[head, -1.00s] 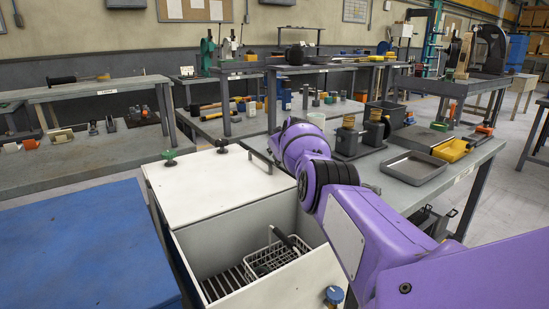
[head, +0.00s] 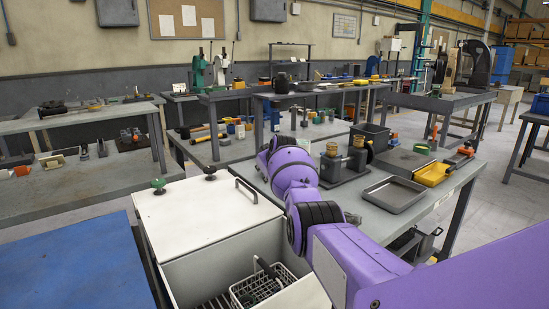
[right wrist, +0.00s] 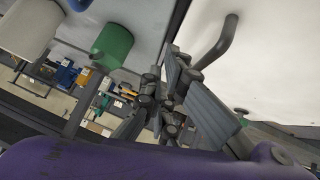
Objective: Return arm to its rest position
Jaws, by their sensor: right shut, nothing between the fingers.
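My right arm (head: 345,260) is purple and reaches forward from the lower right in the head view, beside the white box. Its wrist hides most or all of the right gripper there. In the right wrist view my right gripper (right wrist: 168,92) is shut with its grey fingers together and empty. Behind it in that view are a white panel with a dark curved handle (right wrist: 218,42) and a green knob (right wrist: 112,45); I cannot tell the gap between them and the fingers. My left gripper is not in view.
The open white box (head: 205,215) holds a wire basket (head: 262,285). A blue surface (head: 70,260) lies at the left.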

